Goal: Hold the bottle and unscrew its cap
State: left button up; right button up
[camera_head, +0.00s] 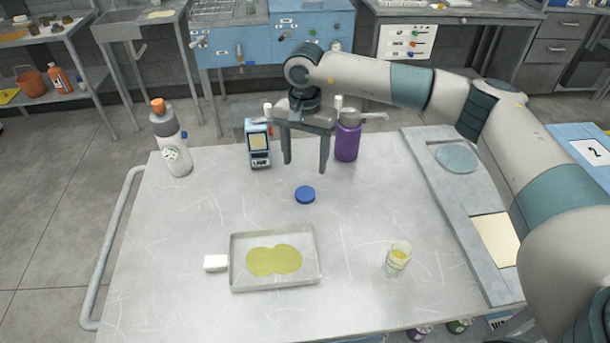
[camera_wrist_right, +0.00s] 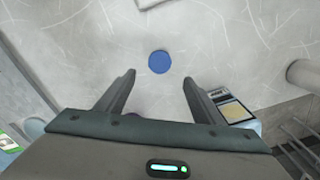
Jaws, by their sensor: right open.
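A white and grey bottle (camera_head: 172,145) with an orange cap (camera_head: 158,105) stands upright at the table's back left corner. My right gripper (camera_head: 305,165) is open and empty above the back middle of the table, well to the right of this bottle. A flat round blue disc (camera_head: 305,194), perhaps a cap, lies on the table in front of the gripper. In the right wrist view the blue disc (camera_wrist_right: 159,62) shows between and just beyond the fingertips (camera_wrist_right: 159,79). A purple bottle (camera_head: 348,140) with a grey pump-like top stands right of the gripper. My left gripper is not in view.
A blue device (camera_head: 258,144) marked LAMP stands left of the gripper. A metal tray (camera_head: 236,262) with a yellow-green patch (camera_head: 274,260) lies in front, a small glass (camera_head: 398,258) at front right. A grey board (camera_head: 467,215) lines the right edge. The left middle table is clear.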

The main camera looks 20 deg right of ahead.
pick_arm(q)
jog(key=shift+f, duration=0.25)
pick_arm(e)
jog(key=shift+r, duration=0.65)
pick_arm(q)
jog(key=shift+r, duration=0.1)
